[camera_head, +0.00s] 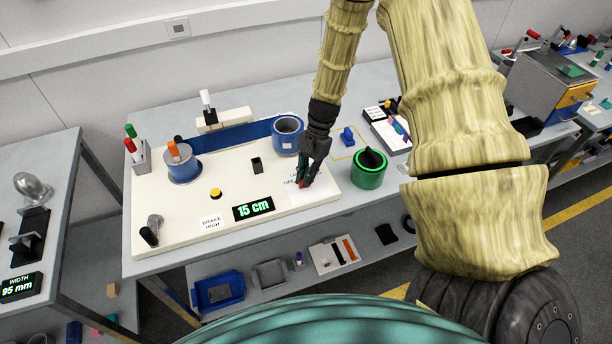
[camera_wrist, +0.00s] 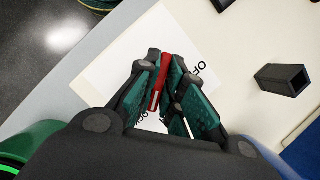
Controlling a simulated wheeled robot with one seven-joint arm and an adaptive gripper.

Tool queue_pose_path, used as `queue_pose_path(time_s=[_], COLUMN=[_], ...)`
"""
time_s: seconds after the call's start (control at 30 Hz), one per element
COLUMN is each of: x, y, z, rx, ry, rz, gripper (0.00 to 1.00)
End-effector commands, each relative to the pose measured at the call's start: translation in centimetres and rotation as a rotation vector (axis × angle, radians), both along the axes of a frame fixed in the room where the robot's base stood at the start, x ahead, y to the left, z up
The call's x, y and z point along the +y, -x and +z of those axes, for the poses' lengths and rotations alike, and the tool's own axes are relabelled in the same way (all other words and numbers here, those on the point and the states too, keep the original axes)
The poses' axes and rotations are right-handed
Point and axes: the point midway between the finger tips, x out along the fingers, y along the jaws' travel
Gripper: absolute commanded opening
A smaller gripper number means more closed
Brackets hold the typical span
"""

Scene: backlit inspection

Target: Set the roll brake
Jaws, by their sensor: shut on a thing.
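My gripper (camera_head: 306,180) reaches down to the right end of a cream bench unit (camera_head: 190,235). In the wrist view my gripper (camera_wrist: 168,85) is shut on a red lever (camera_wrist: 153,97), which stands between the green pads. The lever rises from a white label plate (camera_wrist: 105,75) with black lettering. The lever's base is hidden. A white card (camera_head: 212,222) at the front of the unit reads BRAKE HIGH.
A crank (camera_head: 152,230) stands front left.

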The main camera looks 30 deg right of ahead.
Motion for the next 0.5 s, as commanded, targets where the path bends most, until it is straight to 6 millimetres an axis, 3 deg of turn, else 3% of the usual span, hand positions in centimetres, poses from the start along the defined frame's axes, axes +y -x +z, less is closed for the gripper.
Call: queue_pose_path(time_s=[0.5], x=[-0.08], y=[-0.18], z=[0.10], rx=[-0.003], ry=[0.002], rz=[-0.082], gripper=[0.00])
